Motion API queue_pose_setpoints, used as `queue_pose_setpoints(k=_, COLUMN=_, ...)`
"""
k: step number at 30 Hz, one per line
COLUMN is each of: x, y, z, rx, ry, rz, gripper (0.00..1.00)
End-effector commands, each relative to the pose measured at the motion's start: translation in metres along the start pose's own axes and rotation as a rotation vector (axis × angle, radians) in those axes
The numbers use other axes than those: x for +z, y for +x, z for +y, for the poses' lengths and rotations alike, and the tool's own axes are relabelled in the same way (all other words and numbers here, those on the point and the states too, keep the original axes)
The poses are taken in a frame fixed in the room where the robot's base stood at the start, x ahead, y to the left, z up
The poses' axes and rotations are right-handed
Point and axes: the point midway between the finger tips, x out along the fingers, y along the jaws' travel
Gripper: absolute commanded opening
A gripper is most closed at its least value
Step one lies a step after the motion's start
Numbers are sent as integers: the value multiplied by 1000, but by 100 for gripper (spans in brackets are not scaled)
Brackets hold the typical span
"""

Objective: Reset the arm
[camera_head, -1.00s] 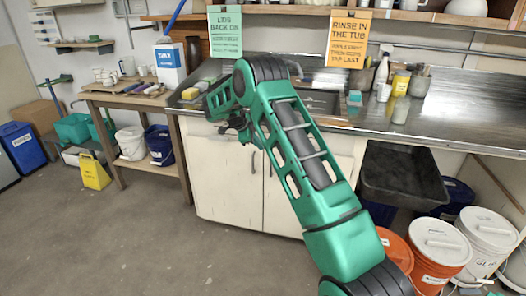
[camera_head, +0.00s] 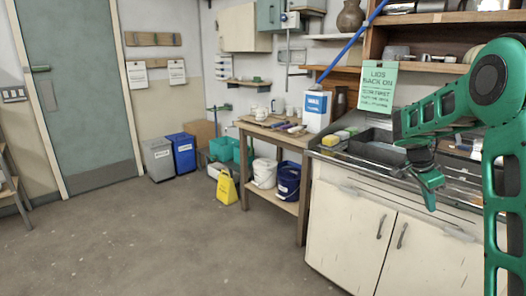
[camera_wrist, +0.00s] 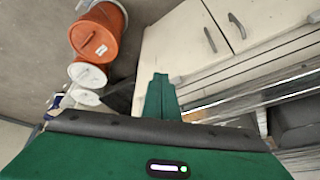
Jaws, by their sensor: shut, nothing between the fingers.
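My green arm is at the right of the head view, bent at the elbow. My gripper (camera_head: 430,192) hangs in front of the counter's front edge, above the white cabinet doors (camera_head: 345,225). In the wrist view my gripper (camera_wrist: 160,80) shows its green fingers closed together with nothing between them. Behind the fingers there is floor and cabinet front.
An orange bucket (camera_wrist: 92,42) and white buckets (camera_wrist: 86,75) stand on the floor in the wrist view.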

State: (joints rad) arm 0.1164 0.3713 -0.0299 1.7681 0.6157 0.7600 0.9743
Motion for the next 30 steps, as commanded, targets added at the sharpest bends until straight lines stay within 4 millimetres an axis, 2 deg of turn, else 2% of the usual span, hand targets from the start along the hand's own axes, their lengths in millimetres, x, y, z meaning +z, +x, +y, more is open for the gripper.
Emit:
queue_pose_setpoints(k=1, x=-5, y=-11, z=20, rx=3, ry=-42, rz=-17, gripper=0)
queue_pose_setpoints(k=7, x=-10, y=-39, z=100, rx=15, ry=-246, rz=-98, gripper=0)
queue_pose_setpoints(k=14, x=2, y=-62, z=197, rx=0, ry=-481, rz=-207, gripper=0)
queue_pose_setpoints(k=20, x=28, y=-74, z=281, rx=-45, ry=-690, rz=-309, gripper=0)
queue_pose_setpoints(k=24, x=53, y=-78, z=335, rx=-93, ry=-831, rz=-377, gripper=0)
queue_pose_setpoints(k=27, x=71, y=-79, z=364, rx=-128, ry=-917, rz=-415, gripper=0)
queue_pose_setpoints(k=30, x=84, y=-79, z=384, rx=-155, ry=-977, rz=-443, gripper=0)
